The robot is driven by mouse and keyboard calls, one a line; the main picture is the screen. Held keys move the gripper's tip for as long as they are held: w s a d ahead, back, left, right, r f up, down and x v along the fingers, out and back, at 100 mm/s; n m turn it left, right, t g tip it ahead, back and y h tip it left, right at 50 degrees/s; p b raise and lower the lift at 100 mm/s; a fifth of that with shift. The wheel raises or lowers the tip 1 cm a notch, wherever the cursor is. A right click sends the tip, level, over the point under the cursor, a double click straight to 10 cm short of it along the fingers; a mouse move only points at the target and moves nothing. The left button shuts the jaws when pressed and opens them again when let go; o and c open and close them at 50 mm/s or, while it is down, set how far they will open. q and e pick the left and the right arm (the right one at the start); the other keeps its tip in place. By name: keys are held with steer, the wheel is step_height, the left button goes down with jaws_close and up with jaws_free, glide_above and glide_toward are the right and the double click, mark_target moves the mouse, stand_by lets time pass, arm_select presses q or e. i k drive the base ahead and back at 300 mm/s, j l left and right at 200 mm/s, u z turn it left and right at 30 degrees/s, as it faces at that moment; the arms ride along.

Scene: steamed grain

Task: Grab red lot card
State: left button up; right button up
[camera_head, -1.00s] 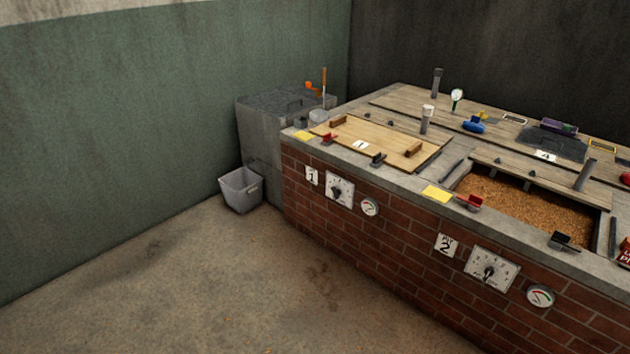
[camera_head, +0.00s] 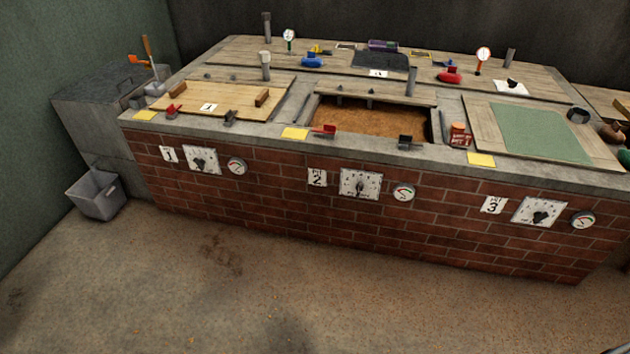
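A small red item with pale lettering (camera_head: 460,134) stands on the concrete top of the brick bench, between the open grain pit (camera_head: 370,122) and the green-covered pit 3. It may be the red lot card, but its lettering is too small to read. Two other small red pieces lie on the front ledge, one by pit 1 (camera_head: 172,111) and one by pit 2 (camera_head: 325,130). Neither of my grippers can be made out in the head view.
The long brick bench (camera_head: 270,196) carries dials and gauges on its front. Yellow cards (camera_head: 481,159) lie along its ledge. A grey bin (camera_head: 97,194) stands on the floor at left. The concrete floor (camera_head: 300,300) before the bench is clear.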

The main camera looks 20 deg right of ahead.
mark_target(459, 140)
steer(key=z, duration=1.45)
steer(key=i+l+u, duration=0.1)
steer(key=u, duration=0.3)
steer(key=i+l+u, duration=0.15)
steer(key=u, duration=0.25)
steer(key=i+l+u, duration=0.1)
steer(key=u, duration=0.3)
steer(key=l, duration=0.1)
